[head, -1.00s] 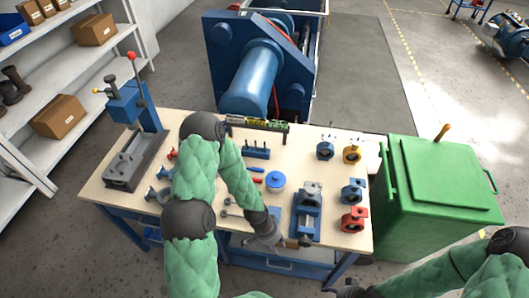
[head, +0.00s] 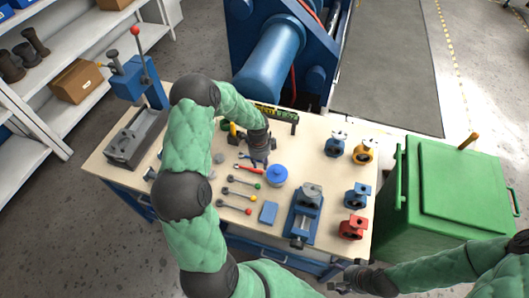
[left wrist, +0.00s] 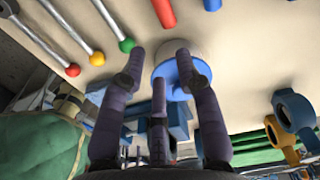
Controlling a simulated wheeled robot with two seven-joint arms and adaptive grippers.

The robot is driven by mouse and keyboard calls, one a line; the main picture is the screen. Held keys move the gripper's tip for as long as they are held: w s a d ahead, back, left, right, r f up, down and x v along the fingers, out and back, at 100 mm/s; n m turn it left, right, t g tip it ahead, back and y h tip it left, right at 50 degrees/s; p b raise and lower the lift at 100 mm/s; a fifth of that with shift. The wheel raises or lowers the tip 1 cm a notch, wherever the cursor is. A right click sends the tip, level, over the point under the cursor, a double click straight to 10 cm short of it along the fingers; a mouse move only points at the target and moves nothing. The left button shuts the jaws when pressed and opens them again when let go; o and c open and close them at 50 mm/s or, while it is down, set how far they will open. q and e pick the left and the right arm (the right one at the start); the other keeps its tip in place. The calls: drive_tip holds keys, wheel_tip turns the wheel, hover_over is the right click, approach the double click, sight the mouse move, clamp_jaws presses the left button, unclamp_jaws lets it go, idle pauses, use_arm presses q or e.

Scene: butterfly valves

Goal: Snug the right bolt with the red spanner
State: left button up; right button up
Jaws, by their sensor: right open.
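The red spanner (head: 249,169) lies on the table beside a blue one, left of the blue-lidded pot (head: 277,175). Its red handle (left wrist: 165,12) shows at the top of the left wrist view. My left gripper (head: 260,163) is above the table, close to the red spanner and the pot. The blue vice (head: 303,220) holds a grey part (head: 311,194); the right bolt cannot be made out. My right gripper (head: 343,287) is open and empty, in front of the table.
Levers with green, yellow and red balls (head: 248,211) lie left of a blue block (head: 268,212). Blue, yellow and red valve bodies (head: 352,228) stand on the right. A press (head: 140,85) stands at the left. A green bin (head: 450,190) stands beside the table.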

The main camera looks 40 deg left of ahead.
sight(258, 170)
use_arm(q)
drive_tip(key=shift+w+a+r+m+b, duration=0.1)
drive_tip(key=shift+w+a+m+b, duration=0.15)
drive_tip(key=shift+a, duration=0.3)
drive_tip(key=shift+w+a+r+m+b, duration=0.15)
drive_tip(key=shift+w+a, duration=0.1)
drive_tip(key=shift+a, duration=0.3)
drive_tip(key=shift+s+f, duration=0.1)
drive_tip(key=shift+f, duration=0.35)
drive_tip(key=shift+f+b, duration=3.1)
drive_tip(key=shift+f, duration=0.95)
use_arm(e)
wheel_tip(258, 170, down, 7)
drive_tip(key=shift+w, duration=0.3)
drive_tip(key=shift+f, duration=0.1)
use_arm(q)
clamp_jaws()
